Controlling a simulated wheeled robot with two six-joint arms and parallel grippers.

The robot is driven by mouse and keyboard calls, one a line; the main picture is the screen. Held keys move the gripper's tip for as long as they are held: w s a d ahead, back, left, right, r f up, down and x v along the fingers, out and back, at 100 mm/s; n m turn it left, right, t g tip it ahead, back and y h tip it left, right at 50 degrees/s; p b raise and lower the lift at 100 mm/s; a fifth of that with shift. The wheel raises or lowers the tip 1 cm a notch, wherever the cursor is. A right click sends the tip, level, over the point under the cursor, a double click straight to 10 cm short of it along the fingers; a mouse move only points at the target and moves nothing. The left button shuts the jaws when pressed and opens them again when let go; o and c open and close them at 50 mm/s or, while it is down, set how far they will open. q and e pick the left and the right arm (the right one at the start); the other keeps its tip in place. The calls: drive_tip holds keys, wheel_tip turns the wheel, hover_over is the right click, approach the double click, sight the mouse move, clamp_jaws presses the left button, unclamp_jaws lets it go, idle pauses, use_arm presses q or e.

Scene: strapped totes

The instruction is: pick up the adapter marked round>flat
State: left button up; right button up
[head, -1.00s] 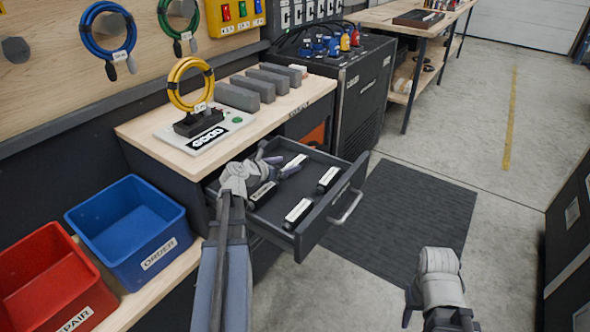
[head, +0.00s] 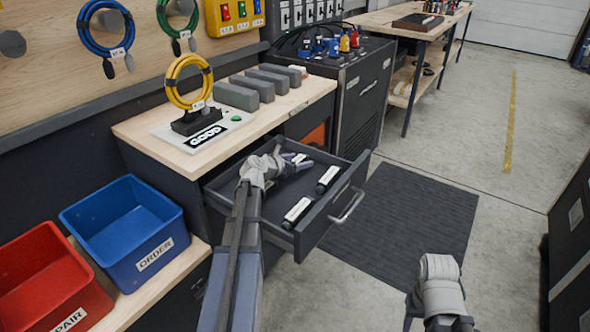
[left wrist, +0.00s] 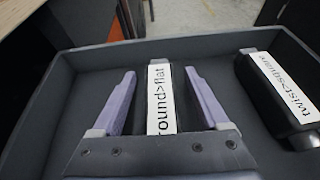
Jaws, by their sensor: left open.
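The round>flat adapter (left wrist: 161,97) lies in the open drawer, its white label readable in the left wrist view. My left gripper (left wrist: 160,75) is open, with one purple finger on each side of it; I cannot tell whether they touch it. In the head view my left gripper (head: 290,163) is low in the back of the drawer and partly covers this adapter (head: 300,157). A twist>square adapter (left wrist: 279,92) lies to its right in the left wrist view. My right gripper (head: 410,310) is low at the right, its fingers mostly hidden.
Two more labelled adapters show in the drawer, one at the right (head: 327,179) and one near the front (head: 297,212). The drawer's walls (head: 318,232) stand around them. A blue ORDER bin (head: 167,258) and a red REPAIR bin (head: 85,308) stand at left.

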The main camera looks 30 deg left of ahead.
use_arm(q)
clamp_jaws()
idle(0.6)
